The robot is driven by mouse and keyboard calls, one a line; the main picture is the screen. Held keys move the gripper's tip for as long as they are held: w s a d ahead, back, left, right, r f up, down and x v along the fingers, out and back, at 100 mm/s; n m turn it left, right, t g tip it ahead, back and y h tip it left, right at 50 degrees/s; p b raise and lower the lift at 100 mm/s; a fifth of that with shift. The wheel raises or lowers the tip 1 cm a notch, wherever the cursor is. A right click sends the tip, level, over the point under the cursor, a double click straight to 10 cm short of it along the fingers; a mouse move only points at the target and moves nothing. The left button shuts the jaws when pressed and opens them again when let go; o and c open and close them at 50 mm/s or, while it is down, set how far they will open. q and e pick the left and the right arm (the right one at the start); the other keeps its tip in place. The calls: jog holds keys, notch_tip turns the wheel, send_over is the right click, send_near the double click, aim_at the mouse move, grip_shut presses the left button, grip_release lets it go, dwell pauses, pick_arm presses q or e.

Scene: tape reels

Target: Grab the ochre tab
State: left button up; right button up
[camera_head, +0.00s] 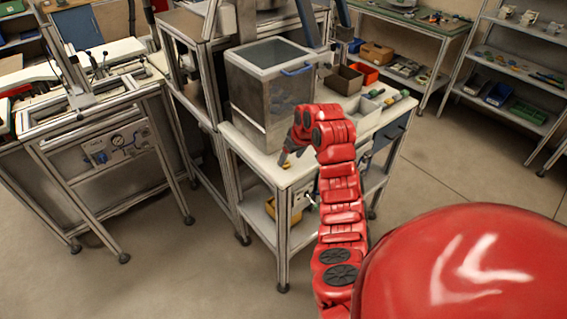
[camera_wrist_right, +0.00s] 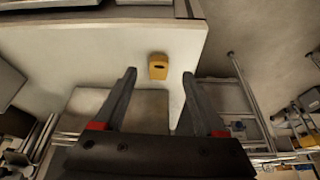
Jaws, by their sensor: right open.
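The ochre tab (camera_wrist_right: 158,67) is a small yellow-orange piece with a dark slot. In the right wrist view it lies on the white table top (camera_wrist_right: 75,55), close to the table's edge. My right gripper (camera_wrist_right: 158,75) is open and empty, its two dark fingers spread with the tab ahead, between the lines of the fingertips. In the head view my right gripper (camera_head: 284,160) hangs over the near edge of the white table. I cannot make out the tab there. My left gripper is not in view.
Small boxes (camera_head: 345,78) sit further right on the table. A yellow tray (camera_head: 272,207) is on the lower shelf. Open floor lies in front.

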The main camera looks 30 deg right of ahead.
aim_at(286, 164)
jog(key=p+x, duration=0.1)
jog(key=x, duration=0.1)
jog(key=p+x, duration=0.1)
jog(key=shift+w+f, duration=0.25)
jog(key=shift+w, duration=0.15)
jog(key=shift+w+f, duration=0.1)
jog(key=shift+f, duration=0.2)
grip_shut()
